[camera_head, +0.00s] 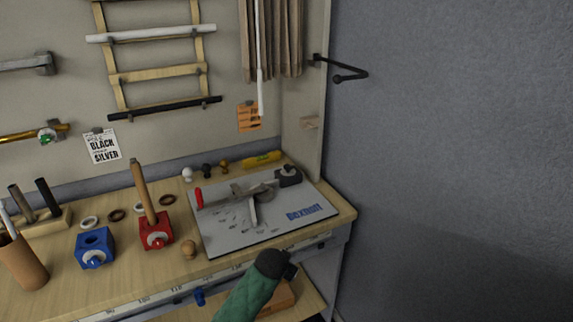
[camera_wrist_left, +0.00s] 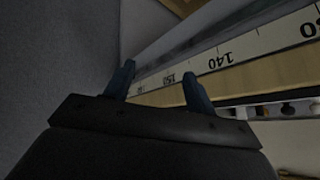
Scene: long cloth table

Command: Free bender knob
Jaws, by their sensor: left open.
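The bender (camera_head: 252,200) is a grey mechanism with a red-tipped handle, on a light plate (camera_head: 305,228) at the right end of the bench. A black block (camera_head: 288,176) sits at the plate's back right. A round wooden knob (camera_head: 189,249) stands by the plate's front left corner. A blue knob (camera_head: 199,296) sticks out below the front edge. Which one is the bender knob is unclear. My left gripper (camera_head: 291,271) is by the front edge, apart from the knobs. In the left wrist view its blue fingers (camera_wrist_left: 158,84) are spread and empty. My right gripper is out of view.
A ruler strip (camera_wrist_left: 215,62) runs along the front edge. A red block (camera_head: 157,238) holding a wooden handle and a blue block (camera_head: 94,250) stand left of the plate. A grey wall (camera_head: 450,130) bounds the right.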

